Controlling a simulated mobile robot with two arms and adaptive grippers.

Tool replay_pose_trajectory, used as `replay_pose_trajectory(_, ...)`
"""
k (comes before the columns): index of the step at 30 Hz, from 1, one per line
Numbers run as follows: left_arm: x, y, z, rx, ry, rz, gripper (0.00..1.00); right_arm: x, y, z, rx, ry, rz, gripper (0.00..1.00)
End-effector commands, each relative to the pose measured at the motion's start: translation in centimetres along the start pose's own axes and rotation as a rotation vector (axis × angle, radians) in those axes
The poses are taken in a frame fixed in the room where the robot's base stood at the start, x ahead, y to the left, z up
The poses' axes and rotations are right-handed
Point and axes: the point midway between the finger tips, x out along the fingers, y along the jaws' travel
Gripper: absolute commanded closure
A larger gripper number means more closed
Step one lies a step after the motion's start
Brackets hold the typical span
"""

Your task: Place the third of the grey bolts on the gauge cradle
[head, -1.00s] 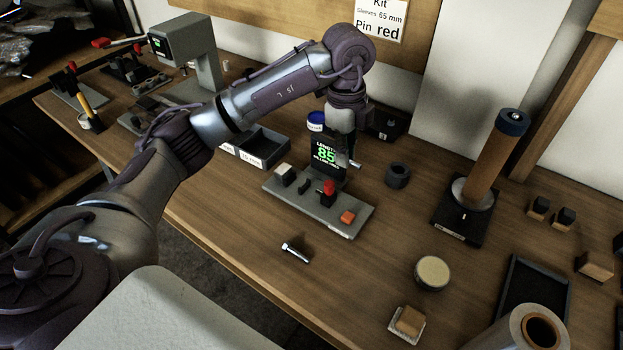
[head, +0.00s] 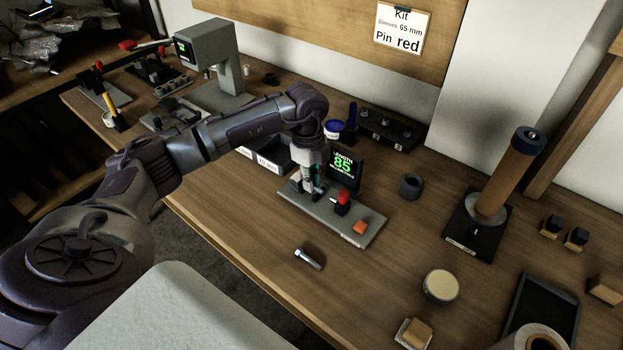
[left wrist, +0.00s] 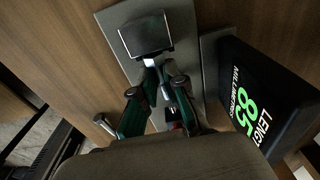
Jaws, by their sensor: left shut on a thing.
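My left gripper (head: 312,190) is low over the left end of the grey gauge (head: 350,231), beside its small cradle. It is shut on a grey bolt, mostly hidden in the head view. In the left wrist view, bright metal of the bolt (left wrist: 150,63) shows by the fingertips (left wrist: 158,85), close to the gauge's dark end block (left wrist: 146,36). I cannot tell whether the bolt touches the cradle. Another grey bolt (head: 308,259) lies on the table in front of the gauge. My right gripper is not in view.
The gauge's display (head: 344,168) reads 85; a red knob (head: 343,197) and orange button (head: 359,228) sit on its base. A dark ring (head: 411,186) and a round tin (head: 440,286) stand to the right. Bare table lies between them.

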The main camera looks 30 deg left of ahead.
Motion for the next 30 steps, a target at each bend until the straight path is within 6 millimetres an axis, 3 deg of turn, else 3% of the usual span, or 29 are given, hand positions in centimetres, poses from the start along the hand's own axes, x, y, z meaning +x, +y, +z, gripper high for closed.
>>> replay_pose_trajectory(11, 0.8, 0.0, 0.0, 0.001, 0.001, -0.002, 1.00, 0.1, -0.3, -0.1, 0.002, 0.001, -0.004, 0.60)
replay_pose_trajectory(12, 0.8, 0.0, 0.0, 0.001, 0.001, -0.001, 0.87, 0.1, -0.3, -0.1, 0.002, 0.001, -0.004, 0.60)
replay_pose_trajectory(17, 0.7, 0.0, 0.0, 0.001, 0.000, -0.001, 0.64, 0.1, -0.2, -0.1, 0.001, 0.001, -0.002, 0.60)
replay_pose_trajectory(25, 0.6, 0.0, 0.0, 0.000, 0.000, -0.002, 0.64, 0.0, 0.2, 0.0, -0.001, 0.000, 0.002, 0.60)
replay_pose_trajectory(30, -0.8, -0.1, 0.1, 0.000, -0.001, -0.005, 0.64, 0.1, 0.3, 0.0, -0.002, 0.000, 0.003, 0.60)
